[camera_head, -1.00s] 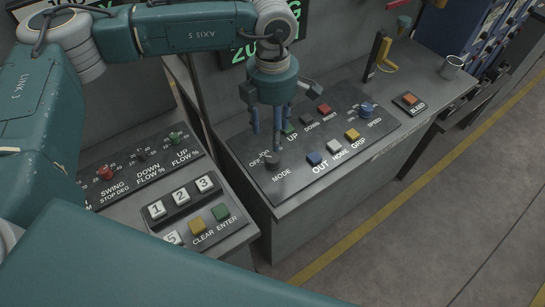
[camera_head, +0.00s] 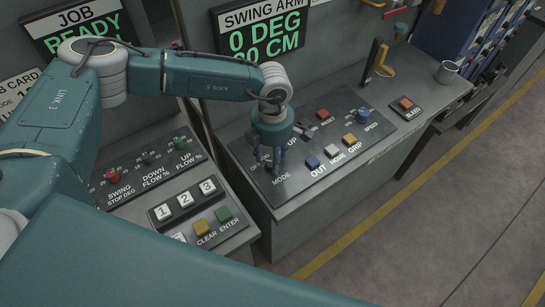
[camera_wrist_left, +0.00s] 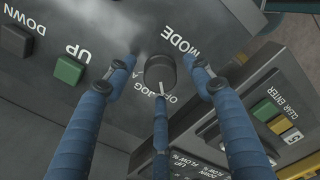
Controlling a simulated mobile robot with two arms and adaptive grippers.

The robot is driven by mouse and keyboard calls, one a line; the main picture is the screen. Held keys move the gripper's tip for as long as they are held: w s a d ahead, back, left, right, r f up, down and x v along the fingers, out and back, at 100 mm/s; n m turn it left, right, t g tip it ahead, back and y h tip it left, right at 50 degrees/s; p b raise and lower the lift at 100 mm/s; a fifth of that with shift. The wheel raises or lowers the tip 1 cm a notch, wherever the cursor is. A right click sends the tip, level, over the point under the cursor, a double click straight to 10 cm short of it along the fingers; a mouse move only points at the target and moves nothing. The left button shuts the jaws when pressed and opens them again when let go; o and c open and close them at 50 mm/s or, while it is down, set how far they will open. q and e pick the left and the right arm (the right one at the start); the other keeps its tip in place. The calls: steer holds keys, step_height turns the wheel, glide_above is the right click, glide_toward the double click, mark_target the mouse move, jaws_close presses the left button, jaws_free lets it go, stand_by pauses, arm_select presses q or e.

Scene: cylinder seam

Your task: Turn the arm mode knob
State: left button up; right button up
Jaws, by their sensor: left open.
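The mode knob (camera_wrist_left: 160,70) is a dark round knob beside the MODE lettering. In the left wrist view its pale pointer mark faces the partly covered OFF and JOG lettering. My left gripper (camera_wrist_left: 160,76) has three blue fingers, spread open around the knob: one on each side and one by the lettering. I see gaps between the side fingers and the knob; whether the middle finger touches it I cannot tell. In the head view my left gripper (camera_head: 269,166) is low over the panel's left end and hides the knob. My right gripper is not in view.
The arm panel (camera_head: 307,183) also carries a blue OUT button (camera_head: 312,162), a yellow GRIP button (camera_head: 349,139) and a speed knob (camera_head: 363,115). The green UP button (camera_wrist_left: 68,70) is close to one finger. A keypad console (camera_head: 193,207) stands to the left.

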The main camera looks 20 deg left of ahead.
arm_select(q)
steer(key=c, duration=1.1)
steer(key=shift+f+m+b, duration=0.1)
steer(key=shift+m+b, duration=0.4)
steer(key=shift+b, duration=0.3)
steer(key=shift+c, duration=0.3)
steer(key=m+b, duration=0.5)
steer(key=b, duration=0.2)
steer(key=shift+w+f, duration=0.1)
steer(key=shift+r+m+b, duration=0.15)
steer(key=shift+m+b, duration=0.6)
steer(key=shift+b, duration=0.05)
steer(key=shift+r+m+b, duration=0.15)
steer(key=shift+m+b, duration=0.6)
steer(key=shift+b, duration=0.05)
steer(key=o, duration=1.2)
steer(key=shift+c, duration=0.2)
